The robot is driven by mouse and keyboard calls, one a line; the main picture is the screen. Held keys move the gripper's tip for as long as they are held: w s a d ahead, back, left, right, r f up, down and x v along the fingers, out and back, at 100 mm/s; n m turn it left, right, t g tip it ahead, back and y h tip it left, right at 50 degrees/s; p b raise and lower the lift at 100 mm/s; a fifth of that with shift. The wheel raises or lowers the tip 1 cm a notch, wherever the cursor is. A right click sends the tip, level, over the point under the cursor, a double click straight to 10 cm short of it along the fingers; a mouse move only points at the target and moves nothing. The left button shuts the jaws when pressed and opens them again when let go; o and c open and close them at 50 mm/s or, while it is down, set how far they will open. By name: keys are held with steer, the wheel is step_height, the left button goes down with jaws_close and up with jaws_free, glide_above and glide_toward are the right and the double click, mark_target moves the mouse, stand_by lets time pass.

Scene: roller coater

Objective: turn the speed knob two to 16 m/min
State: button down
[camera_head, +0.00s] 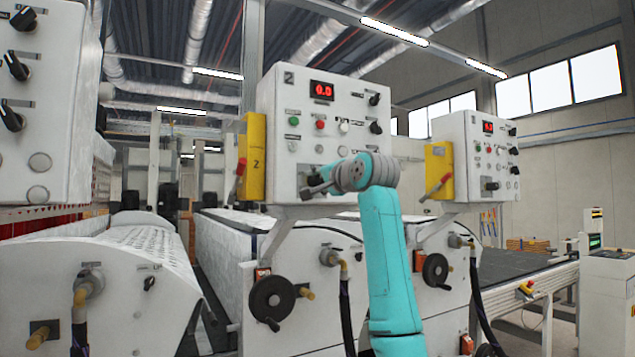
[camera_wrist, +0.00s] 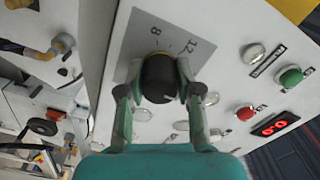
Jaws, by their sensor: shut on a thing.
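The speed knob (camera_wrist: 158,78) is black and round, on a grey scale plate (camera_wrist: 135,45) with the numbers 8 and 12 readable near its rim in the wrist view. The rest of the scale is hidden behind the knob and my gripper, and I cannot tell the exact setting. My gripper (camera_wrist: 158,86) is shut on the knob, one finger on each side. In the head view, my gripper (camera_head: 312,190) is at the lower part of the middle white control panel (camera_head: 290,170), marked 2, and the knob cannot be told apart there.
The panel's red display (camera_head: 322,90) reads 0.0. Green (camera_head: 294,121) and red (camera_head: 320,125) buttons and black knobs (camera_head: 376,127) sit higher on the panel. A yellow box (camera_head: 252,155) with a red handle is on its left side. A handwheel (camera_head: 272,300) is below.

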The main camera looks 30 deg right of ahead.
steer(key=shift+f, duration=0.1)
steer(key=c, duration=0.8)
jaws_free()
steer(key=shift+s, duration=0.1)
steer(key=s, duration=1.1)
steer(key=shift+s, duration=0.4)
